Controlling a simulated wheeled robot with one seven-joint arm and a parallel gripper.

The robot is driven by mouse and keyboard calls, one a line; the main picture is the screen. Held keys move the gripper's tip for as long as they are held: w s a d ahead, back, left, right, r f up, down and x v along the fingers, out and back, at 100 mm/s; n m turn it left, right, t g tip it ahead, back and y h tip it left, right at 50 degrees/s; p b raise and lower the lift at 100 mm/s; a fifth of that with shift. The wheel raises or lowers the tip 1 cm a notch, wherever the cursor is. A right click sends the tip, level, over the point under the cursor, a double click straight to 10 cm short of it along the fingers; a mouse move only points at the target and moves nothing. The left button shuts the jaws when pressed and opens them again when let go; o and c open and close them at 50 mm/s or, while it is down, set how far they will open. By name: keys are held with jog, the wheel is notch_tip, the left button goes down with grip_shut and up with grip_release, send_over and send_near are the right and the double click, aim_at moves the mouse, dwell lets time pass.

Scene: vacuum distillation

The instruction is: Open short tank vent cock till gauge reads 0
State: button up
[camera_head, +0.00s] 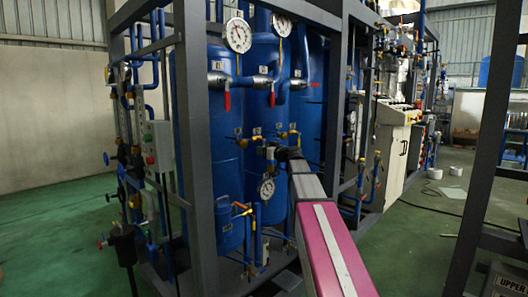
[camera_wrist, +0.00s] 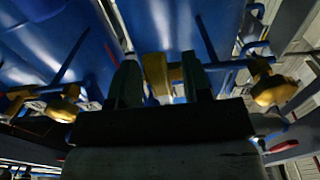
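My gripper (camera_wrist: 160,82) is open in the wrist view, with one dark finger on each side of a yellow valve part (camera_wrist: 156,74). A space shows between this part and the right finger; contact on the left cannot be told. In the head view my gripper (camera_head: 280,152) is small and dark, by the brass-and-yellow valves (camera_head: 293,134) in front of the tall blue tanks. A short blue tank (camera_head: 229,228) stands low at the left, with an orange-handled valve (camera_head: 240,206) beside its top. A small round gauge (camera_head: 267,188) hangs nearby; its reading is too small to tell. I cannot tell which valve is the vent cock.
Grey frame posts (camera_head: 196,150) stand left of my arm. Two larger gauges (camera_head: 238,35) and red-handled valves (camera_head: 227,98) sit higher up. More yellow valve parts (camera_wrist: 272,90) flank my gripper in the wrist view. Green floor (camera_head: 50,225) is clear at left.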

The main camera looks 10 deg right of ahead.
grip_shut()
jog(key=w+d+r+n, duration=0.2)
jog(key=d+r+n, duration=0.1)
jog(key=n, duration=1.4)
jog(key=shift+w+d+r, duration=0.3)
jog(key=shift+r, duration=0.3)
jog(key=shift+o, duration=0.6)
grip_release()
